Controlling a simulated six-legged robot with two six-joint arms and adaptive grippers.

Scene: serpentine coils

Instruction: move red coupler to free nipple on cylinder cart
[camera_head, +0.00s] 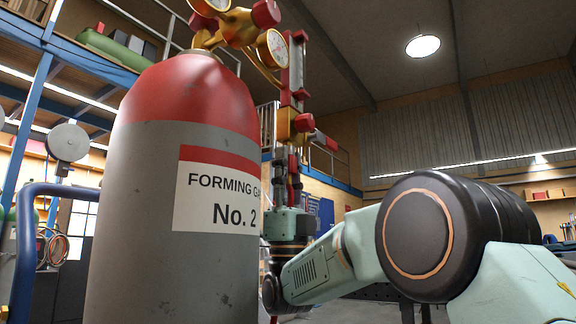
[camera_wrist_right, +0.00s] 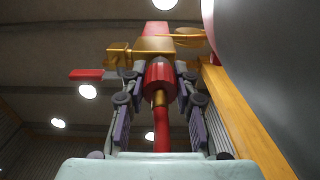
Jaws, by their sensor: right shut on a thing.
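The red coupler (camera_wrist_right: 159,77) sits between the fingers of my right gripper (camera_wrist_right: 158,80) in the wrist view, with a red hose (camera_wrist_right: 163,128) hanging from its brass end. In the head view my right gripper (camera_head: 293,158) points up and is shut on the coupler, which is mostly hidden by the fingers there. Just above is a brass block (camera_wrist_right: 154,46), also in the head view (camera_head: 290,126); I cannot tell whether the coupler touches it or is seated on a nipple. A grey, red-topped gas cylinder (camera_head: 150,190) labelled Forming Gas No. 2 stands left of the gripper. My left gripper is not in view.
A brass regulator (camera_head: 233,28) with gauges and red knobs tops the cylinder, close to the upright meter (camera_head: 296,68). A red lever (camera_head: 326,141) sticks out right of the brass block. A blue cart rail (camera_head: 28,240) is at left. The cylinder wall is close beside my gripper.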

